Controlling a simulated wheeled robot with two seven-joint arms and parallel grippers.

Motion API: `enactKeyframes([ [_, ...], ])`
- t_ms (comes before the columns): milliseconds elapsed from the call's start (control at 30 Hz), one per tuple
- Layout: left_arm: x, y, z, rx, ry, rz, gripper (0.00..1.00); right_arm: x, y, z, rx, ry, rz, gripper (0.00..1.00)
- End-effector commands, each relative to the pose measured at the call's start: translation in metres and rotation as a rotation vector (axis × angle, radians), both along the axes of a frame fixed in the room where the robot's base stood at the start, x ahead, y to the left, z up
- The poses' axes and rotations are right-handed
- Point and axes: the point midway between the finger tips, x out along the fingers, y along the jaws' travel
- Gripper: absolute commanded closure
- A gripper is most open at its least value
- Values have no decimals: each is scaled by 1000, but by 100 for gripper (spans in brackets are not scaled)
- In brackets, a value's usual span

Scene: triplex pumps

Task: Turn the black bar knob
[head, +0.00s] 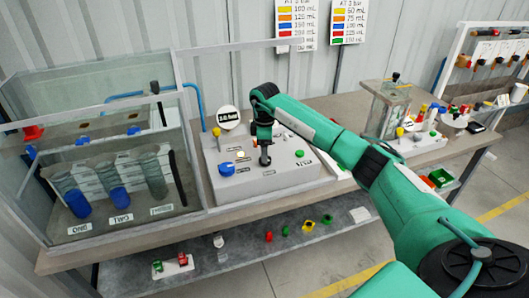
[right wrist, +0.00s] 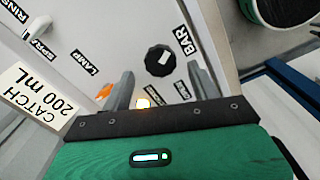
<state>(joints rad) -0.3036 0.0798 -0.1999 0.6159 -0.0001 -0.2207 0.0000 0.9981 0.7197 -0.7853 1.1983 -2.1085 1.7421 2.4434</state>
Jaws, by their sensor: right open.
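The black bar knob (right wrist: 160,60) shows in the right wrist view as a dark, many-sided knob with a small pale mark, beside a BAR label (right wrist: 184,42). It sits on a light grey control box (head: 285,178). My right gripper (head: 265,158) points down over this box in the head view and hides the knob there. In the right wrist view the right gripper (right wrist: 160,71) is open, with one finger on each side of the knob. I cannot tell whether the fingers touch it. My left gripper is not in view.
A blue knob (head: 227,169), a green button (head: 299,153) and a round gauge (head: 228,117) are on the box. A lit lamp (right wrist: 143,102) is near the fingers. A clear tank with cylinders (head: 157,175) stands left. Another device (head: 388,105) stands right.

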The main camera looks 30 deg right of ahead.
Motion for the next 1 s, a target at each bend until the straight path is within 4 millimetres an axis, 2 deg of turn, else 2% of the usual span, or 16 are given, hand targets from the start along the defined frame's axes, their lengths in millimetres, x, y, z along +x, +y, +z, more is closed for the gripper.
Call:
enactKeyframes([
  [100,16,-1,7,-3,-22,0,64,0,1,-15,2,2,1,39],
  [167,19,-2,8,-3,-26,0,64,0,1,-21,2,2,0,39],
  [300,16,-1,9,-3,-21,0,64,0,0,-28,1,1,0,39],
  [567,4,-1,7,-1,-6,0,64,0,0,-30,0,0,1,39],
  [800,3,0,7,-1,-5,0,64,0,1,-29,1,0,1,84],
  [1000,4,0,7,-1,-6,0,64,0,1,-29,1,0,11,84],
])
